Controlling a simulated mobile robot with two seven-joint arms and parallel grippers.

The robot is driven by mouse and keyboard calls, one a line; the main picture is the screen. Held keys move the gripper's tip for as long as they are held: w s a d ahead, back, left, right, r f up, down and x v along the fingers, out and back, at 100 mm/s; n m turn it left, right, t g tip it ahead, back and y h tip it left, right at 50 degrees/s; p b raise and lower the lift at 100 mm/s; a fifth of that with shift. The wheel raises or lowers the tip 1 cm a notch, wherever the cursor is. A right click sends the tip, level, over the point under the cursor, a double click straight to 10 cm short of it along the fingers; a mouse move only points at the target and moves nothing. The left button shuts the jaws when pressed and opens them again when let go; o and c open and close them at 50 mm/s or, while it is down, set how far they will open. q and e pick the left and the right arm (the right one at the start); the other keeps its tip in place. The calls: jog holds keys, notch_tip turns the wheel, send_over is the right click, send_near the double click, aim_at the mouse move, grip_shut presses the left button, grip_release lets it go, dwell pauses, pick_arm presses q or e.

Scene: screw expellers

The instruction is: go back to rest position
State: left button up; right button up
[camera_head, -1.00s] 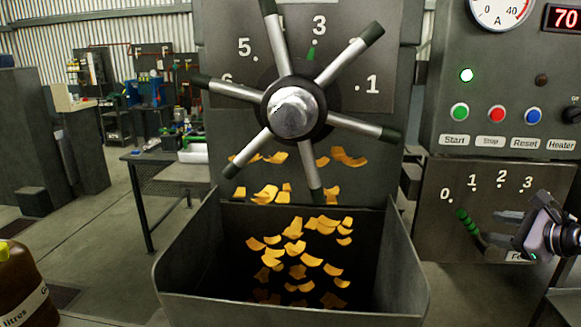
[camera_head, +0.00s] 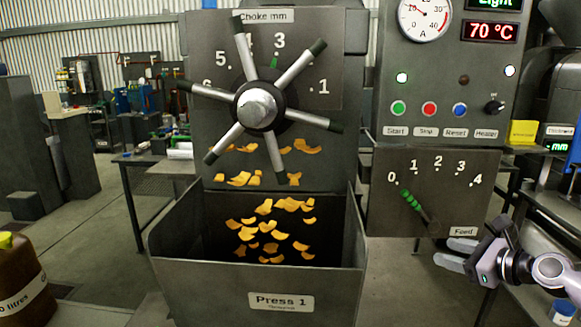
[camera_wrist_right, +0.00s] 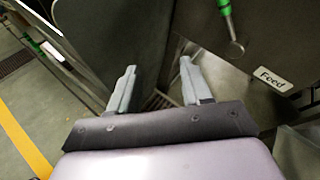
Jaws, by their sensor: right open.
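My right gripper (camera_head: 456,254) is at the right of the head view, below the feed panel (camera_head: 430,195). Its two fingers stand apart with nothing between them, as the right wrist view (camera_wrist_right: 157,85) also shows. The green-handled feed lever (camera_head: 412,200) is on the panel up and left of the gripper, and the gripper does not touch it. The lever points up-left, between 0 and 1. In the wrist view the lever (camera_wrist_right: 229,22) is at the top, past the fingertips. My left gripper is in neither view.
The spoked choke wheel (camera_head: 259,106) is on the press above a bin (camera_head: 300,300) labelled Press 1. Orange flakes (camera_head: 270,235) fall into it. The control panel (camera_head: 450,80) reads 70 °C. A side table with a device (camera_head: 555,145) is at far right. A brown jug (camera_head: 20,285) stands at lower left.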

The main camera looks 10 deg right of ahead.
jog(key=s+a+f+m+t+y, duration=0.1)
jog(key=s+a+f+m, duration=0.2)
jog(key=a+f+m, duration=0.4)
jog(key=s+a+f+m+t+y, duration=0.1)
jog(key=s+a+f+m, duration=0.4)
jog(key=a+m, duration=0.45)
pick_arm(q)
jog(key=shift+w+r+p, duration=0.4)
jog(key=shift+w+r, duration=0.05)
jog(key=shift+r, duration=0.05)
pick_arm(e)
jog(key=s+a+f+m+g+h, duration=0.2)
jog(key=s+f+m, duration=0.4)
jog(key=s+m, duration=0.3)
jog(key=s+a+f+m+g+h, duration=0.2)
jog(key=s+a+f+m, duration=0.3)
jog(key=s+m, duration=0.5)
notch_tip(320, 180, down, 3)
jog(key=m, duration=0.6)
jog(key=shift+a+r+g+h, duration=0.2)
jog(key=shift+g+h, duration=0.1)
jog(key=shift+h, duration=0.1)
jog(key=shift+w, duration=0.1)
